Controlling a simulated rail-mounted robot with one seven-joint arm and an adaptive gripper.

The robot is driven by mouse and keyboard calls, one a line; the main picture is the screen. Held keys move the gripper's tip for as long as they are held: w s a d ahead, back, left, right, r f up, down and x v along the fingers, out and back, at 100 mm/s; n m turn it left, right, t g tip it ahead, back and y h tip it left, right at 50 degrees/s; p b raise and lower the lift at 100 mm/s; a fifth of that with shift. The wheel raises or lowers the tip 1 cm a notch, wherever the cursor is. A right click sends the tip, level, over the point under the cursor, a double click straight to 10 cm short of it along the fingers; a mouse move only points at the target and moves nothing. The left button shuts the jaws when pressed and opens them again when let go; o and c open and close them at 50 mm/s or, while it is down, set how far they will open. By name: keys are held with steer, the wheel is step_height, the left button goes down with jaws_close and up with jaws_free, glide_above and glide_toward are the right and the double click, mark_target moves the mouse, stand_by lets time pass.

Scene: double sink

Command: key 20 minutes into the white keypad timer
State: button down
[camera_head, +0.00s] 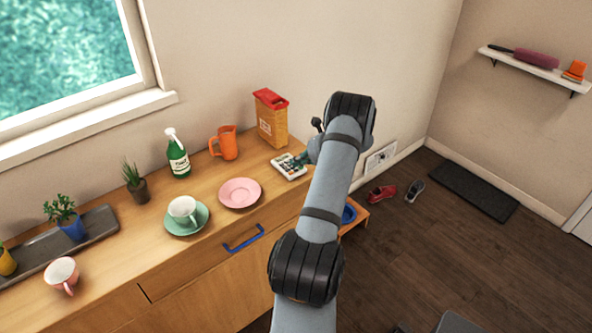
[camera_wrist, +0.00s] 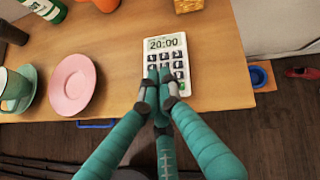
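The white keypad timer (camera_head: 287,166) lies on the wooden counter near its right end. In the wrist view the timer (camera_wrist: 150,60) shows 20:00 on its display, with dark keys below. My gripper (camera_wrist: 160,77) has teal fingers with their tips drawn together over the lower keys. They hide some of the keys. I cannot tell whether the tips touch a key or hover just above. The gripper holds nothing. In the head view my gripper (camera_head: 301,160) is at the timer's right side, partly hidden by my arm.
A pink plate (camera_head: 239,193), an orange mug (camera_head: 225,143) and a red-topped box (camera_head: 271,118) stand around the timer. A green cup on a saucer (camera_head: 186,218) and a green bottle (camera_head: 178,154) are farther left. The counter's right edge is close by.

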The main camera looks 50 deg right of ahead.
steer(key=shift+r+p, duration=1.55)
steer(key=shift+r, duration=1)
